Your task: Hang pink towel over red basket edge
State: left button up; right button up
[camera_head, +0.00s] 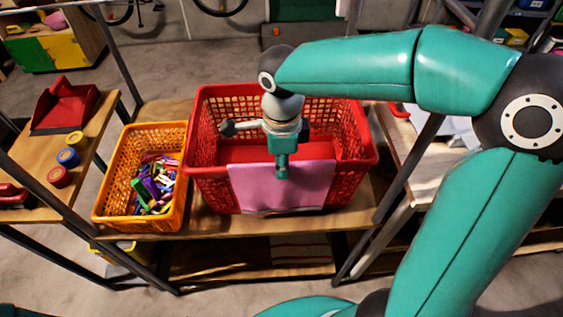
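The red basket (358,165) stands upright on the wooden shelf in the middle of the camera_head view. The pink towel (310,185) lies over its front edge, and its visible part hangs down the outside front wall. My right gripper (282,174) comes down over the basket's front rim, with its tip in front of the towel's upper part. Its fingers are seen end-on and overlap the towel, so I cannot tell whether they are open, shut or touching it. My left gripper is not in view.
An orange basket (111,190) with colourful clothes pegs (152,186) stands close left of the red basket. A red dustpan (63,107) and several small round tins (68,157) sit on the left shelf. Dark metal posts (398,185) flank the shelf.

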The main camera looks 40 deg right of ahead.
jog(key=o, duration=0.4)
jog(key=shift+c, duration=0.2)
